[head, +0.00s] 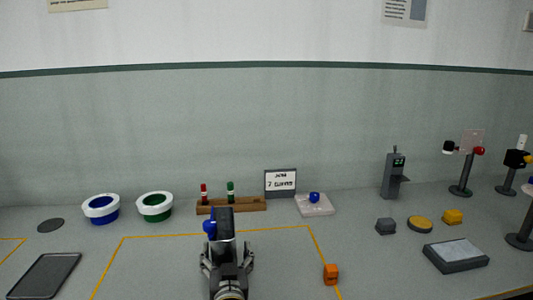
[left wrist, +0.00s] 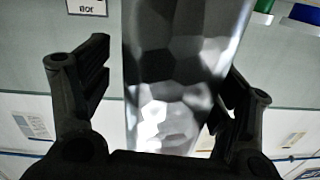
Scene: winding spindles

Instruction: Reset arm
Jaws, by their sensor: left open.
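My left gripper (head: 227,256) is at the bottom middle in the head view, over the marked area of the table, with its fingers spread. In the left wrist view, the left gripper (left wrist: 160,95) has its two dark fingers wide apart. A dark grey faceted piece (left wrist: 175,75) shows between them; I cannot tell whether they touch it. In the head view, a dark upright block (head: 225,222) shows just beyond the gripper, with a blue knob (head: 210,228) at its left. The gripper hides its lower part. My right gripper is not in view.
An orange block (head: 331,274) is right of the gripper. A grey tray (head: 45,275) lies left. Stands and small blocks occupy the right.

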